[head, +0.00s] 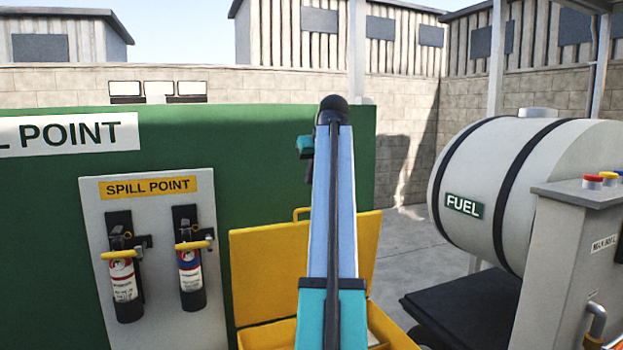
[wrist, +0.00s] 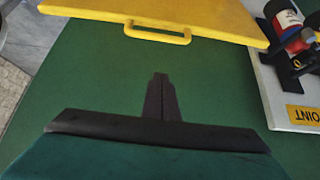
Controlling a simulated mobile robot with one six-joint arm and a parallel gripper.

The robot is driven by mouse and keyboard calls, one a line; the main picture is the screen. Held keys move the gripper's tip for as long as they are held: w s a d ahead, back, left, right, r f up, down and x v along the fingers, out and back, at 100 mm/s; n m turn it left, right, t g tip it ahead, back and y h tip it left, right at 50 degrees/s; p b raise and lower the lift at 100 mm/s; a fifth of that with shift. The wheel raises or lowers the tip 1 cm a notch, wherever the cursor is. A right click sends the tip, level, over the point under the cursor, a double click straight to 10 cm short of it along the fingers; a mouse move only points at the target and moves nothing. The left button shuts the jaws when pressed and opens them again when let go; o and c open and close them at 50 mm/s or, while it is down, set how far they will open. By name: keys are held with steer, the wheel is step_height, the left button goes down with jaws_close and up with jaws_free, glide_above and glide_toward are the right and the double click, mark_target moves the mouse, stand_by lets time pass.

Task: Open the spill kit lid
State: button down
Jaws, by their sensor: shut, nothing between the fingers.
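The yellow spill kit box (head: 275,337) stands low in the middle of the head view, partly hidden by my arm. Its yellow lid (head: 268,262) is up, standing steeply behind the open box. The lid's handle (head: 302,211) is on its top edge. In the wrist view the lid (wrist: 225,14) spans the top, with its handle (wrist: 160,34) pointing toward my gripper. My gripper (wrist: 160,78) is shut and empty, apart from the handle. In the head view my gripper (head: 309,172) is above the lid's top edge.
A green panel (head: 180,145) stands behind the kit. Two extinguishers (head: 123,278) (head: 191,270) hang on a white board at left. A fuel tank (head: 540,180) and a grey cabinet (head: 575,260) stand at right. Open concrete floor (head: 420,235) shows behind the kit.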

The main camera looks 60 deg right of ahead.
steer(key=shift+w+d+f+p, duration=0.2)
steer(key=shift+f+p, duration=0.5)
steer(key=shift+f, duration=0.65)
steer(key=shift+w+d+f+p, duration=0.2)
steer(key=shift+f+p, duration=0.55)
steer(key=shift+f, duration=0.55)
steer(key=shift+w+d+f+p, duration=0.1)
steer(key=shift+w+f+p, duration=0.1)
steer(key=shift+f+p, duration=0.85)
steer(key=shift+f+b, duration=0.35)
steer(key=shift+s+a, duration=0.1)
steer(key=s+a+f+t+h+b, duration=0.1)
steer(key=s+a+f+b, duration=0.1)
steer(key=s+a, duration=0.3)
steer(key=s+a+f+t+b, duration=0.1)
steer(key=s+a+f, duration=0.4)
steer(key=s, duration=0.5)
steer(key=shift+s+a+f+h+b, duration=0.15)
steer(key=shift+s+a+h+b, duration=0.25)
steer(key=shift+a+b, duration=0.3)
steer(key=shift+w, duration=0.1)
